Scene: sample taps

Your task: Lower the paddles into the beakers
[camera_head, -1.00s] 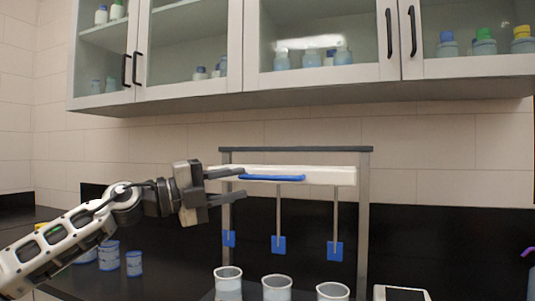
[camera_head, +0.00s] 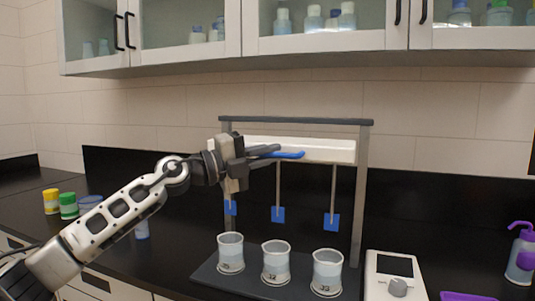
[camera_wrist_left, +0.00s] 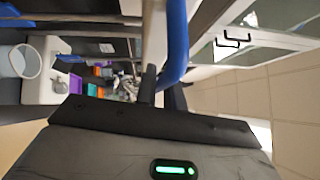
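A white crossbeam (camera_head: 325,151) spans a grey frame, high up near its top bar. A blue curved handle (camera_head: 290,155) is on its front and also shows in the left wrist view (camera_wrist_left: 178,45). Three blue paddles, left (camera_head: 230,207), middle (camera_head: 278,214) and right (camera_head: 331,222), hang from the beam on thin rods, above the beakers and apart from them. Three clear beakers, left (camera_head: 230,254), middle (camera_head: 276,263) and right (camera_head: 327,272), stand below. My left gripper (camera_head: 272,155) has its fingers close together around the handle's left part. My right gripper is out of view.
The beakers stand on a dark base plate (camera_head: 200,277). A white device with a knob (camera_head: 392,262) and a purple-capped wash bottle (camera_head: 521,250) are at right. Yellow (camera_head: 51,201) and green (camera_head: 69,206) jars stand at left. Wall cabinets (camera_head: 190,60) hang above.

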